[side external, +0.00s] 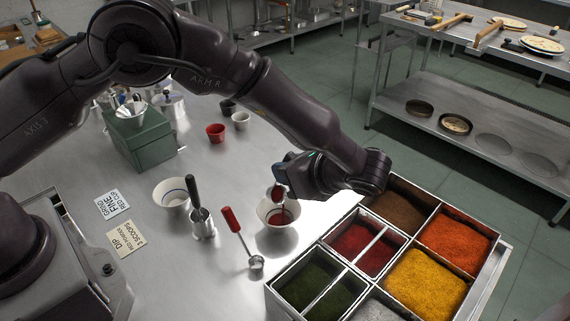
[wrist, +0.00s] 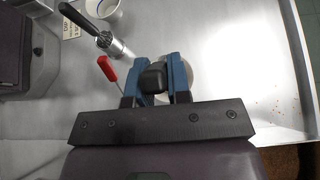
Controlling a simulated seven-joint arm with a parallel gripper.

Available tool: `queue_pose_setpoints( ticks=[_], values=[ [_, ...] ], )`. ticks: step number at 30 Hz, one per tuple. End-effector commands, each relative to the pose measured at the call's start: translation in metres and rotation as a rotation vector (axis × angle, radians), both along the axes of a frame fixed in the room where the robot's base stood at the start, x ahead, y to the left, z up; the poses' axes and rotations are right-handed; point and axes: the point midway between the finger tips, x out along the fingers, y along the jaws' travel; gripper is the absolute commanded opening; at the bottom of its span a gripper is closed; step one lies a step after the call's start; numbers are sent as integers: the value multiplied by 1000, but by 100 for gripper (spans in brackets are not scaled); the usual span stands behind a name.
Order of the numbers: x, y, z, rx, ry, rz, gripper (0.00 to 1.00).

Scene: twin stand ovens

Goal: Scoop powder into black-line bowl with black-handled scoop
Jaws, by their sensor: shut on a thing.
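My gripper (side external: 285,172) is shut on the black handle (wrist: 153,78) of the scoop, seen end-on between the blue fingers in the wrist view. The metal scoop head (side external: 278,194) hangs tilted just above a white bowl (side external: 262,213) and shows red powder. Red powder also shows inside this bowl. The bowl's line colour is hard to make out; its edge shows behind the fingers in the wrist view (wrist: 188,72). Another white bowl (side external: 165,196) with a blue line stands to the left. Red powder (side external: 352,242) fills a bin compartment at the right.
A red-handled scoop (side external: 232,220) lies beside the bowl. A black-handled whisk-like tool (side external: 192,190) stands in a metal cup (side external: 203,228). Spice bins (side external: 408,235) fill the right edge. A red cup (side external: 215,132), a green box (side external: 140,140) and label cards (side external: 127,238) are also on the table.

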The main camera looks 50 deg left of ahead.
Motion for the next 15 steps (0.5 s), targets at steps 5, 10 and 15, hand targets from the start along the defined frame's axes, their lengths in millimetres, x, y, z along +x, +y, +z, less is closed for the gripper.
queue_pose_setpoints(
  ticks=[5, 10, 15],
  values=[
    [0, -6, -1, 54, 1, 0, 0],
    [0, -11, -2, 104, 0, -1, 0],
    [0, -15, -4, 155, 1, 0, 0]
  ],
)
